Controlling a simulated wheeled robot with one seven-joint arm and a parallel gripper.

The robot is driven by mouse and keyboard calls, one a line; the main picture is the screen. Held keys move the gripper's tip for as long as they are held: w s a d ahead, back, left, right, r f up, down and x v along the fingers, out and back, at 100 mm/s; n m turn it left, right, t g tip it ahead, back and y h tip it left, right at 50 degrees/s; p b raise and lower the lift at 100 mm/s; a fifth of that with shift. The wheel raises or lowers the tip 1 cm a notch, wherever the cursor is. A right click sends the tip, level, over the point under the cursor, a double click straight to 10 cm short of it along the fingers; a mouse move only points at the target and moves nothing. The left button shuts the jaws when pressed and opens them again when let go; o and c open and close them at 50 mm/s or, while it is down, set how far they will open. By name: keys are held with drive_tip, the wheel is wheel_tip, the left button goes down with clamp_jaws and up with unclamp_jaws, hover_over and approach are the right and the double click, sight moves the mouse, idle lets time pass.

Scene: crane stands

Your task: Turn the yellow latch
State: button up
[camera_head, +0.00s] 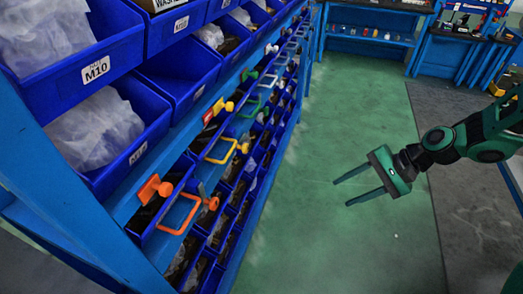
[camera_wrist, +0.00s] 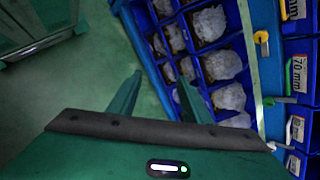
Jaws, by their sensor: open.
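A small yellow latch (camera_head: 227,106) sits on the blue shelf beam in the head view, above a drawer with a yellow loop handle (camera_head: 221,151). A yellow piece, likely the same latch, shows at the upper right of the wrist view (camera_wrist: 261,38). My gripper (camera_head: 341,193) is open and empty, out over the green floor to the right of the rack, with its fingers pointing left towards it. It is well apart from the latch. Its two fingers also show in the wrist view (camera_wrist: 160,78), with nothing between them.
An orange latch (camera_head: 155,187) and orange handle (camera_head: 180,216) are nearer on the same rack; a green latch (camera_head: 250,75) is farther along. Blue bins (camera_head: 185,75) stand above. The green floor (camera_head: 345,120) beside the rack is clear. Workbenches (camera_head: 375,45) stand at the back.

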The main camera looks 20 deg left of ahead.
drive_tip(key=w+a+r+m+y, duration=0.1)
drive_tip(key=a+m+y, duration=0.2)
drive_tip(key=a, duration=0.6)
drive_tip(key=w+a+r+m+t+y, duration=0.1)
drive_tip(key=w+a+m+y, duration=0.1)
drive_tip(key=a, duration=0.8)
drive_tip(key=w+a+r+m+y, duration=0.1)
drive_tip(key=a+m+y, duration=0.3)
drive_tip(key=a, duration=0.6)
drive_tip(key=shift+w+t+y, duration=0.4)
drive_tip(key=shift+w+y, duration=0.1)
drive_tip(key=shift+w, duration=0.2)
drive_tip(key=shift+r, duration=0.1)
drive_tip(key=shift+c, duration=0.5)
drive_tip(key=c, duration=0.9)
